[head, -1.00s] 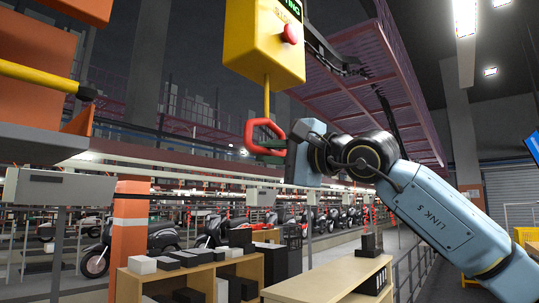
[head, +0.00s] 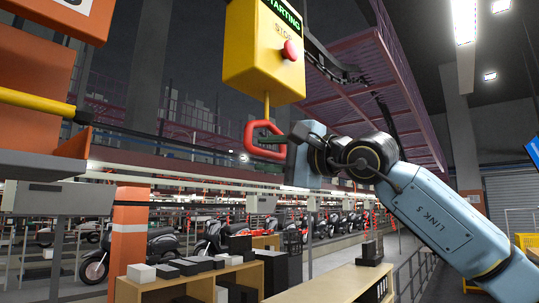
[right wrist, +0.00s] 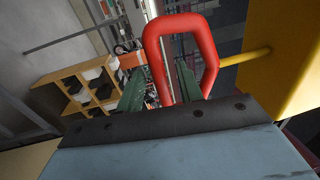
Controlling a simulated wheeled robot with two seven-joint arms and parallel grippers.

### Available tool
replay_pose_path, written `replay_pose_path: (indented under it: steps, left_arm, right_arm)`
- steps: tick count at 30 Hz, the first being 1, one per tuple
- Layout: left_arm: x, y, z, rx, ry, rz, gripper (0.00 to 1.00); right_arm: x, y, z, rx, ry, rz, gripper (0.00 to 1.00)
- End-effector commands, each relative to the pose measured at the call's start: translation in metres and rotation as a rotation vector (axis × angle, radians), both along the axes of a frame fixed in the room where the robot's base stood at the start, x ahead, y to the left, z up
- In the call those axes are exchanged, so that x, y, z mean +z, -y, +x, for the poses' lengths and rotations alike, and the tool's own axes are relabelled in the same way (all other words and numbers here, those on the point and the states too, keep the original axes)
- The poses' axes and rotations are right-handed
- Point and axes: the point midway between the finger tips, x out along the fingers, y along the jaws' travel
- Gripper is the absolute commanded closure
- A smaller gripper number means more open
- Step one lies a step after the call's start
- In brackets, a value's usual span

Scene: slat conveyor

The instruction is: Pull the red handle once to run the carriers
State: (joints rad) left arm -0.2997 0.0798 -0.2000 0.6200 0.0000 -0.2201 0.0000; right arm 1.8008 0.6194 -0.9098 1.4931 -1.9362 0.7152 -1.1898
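The red handle (head: 252,146) is a closed loop on a thin yellow rod under a yellow control box (head: 247,62). The box carries a red stop button (head: 291,50) and a lit green sign reading roughly "STARTING". My right gripper (head: 284,145) reaches the handle from the right; its fingers hardly show there. In the right wrist view, the green fingers of the right gripper (right wrist: 158,75) stand apart, with one side bar of the red handle (right wrist: 156,62) between them. I cannot tell whether they touch it. My left gripper is not in view.
Low wooden shelves (head: 322,283) with dark and white boxes stand below. An orange-and-white post (head: 128,240) is at left, with rows of motorcycles (head: 215,236) behind. A yellow bar (head: 38,102) juts in from the left. The air around the handle looks mostly clear.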

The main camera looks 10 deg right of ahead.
Motion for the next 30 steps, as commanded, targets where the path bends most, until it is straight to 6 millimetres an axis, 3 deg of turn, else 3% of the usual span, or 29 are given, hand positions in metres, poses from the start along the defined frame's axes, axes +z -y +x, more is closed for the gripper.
replay_pose_path:
  steps: [21,30]
  left_arm:
    - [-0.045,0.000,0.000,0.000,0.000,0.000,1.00]
    - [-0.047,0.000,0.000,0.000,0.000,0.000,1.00]
  right_arm:
    - [-0.013,0.050,-0.062,-0.002,0.002,0.002,0.64]
    - [-0.013,0.055,-0.070,0.000,0.000,0.000,0.64]
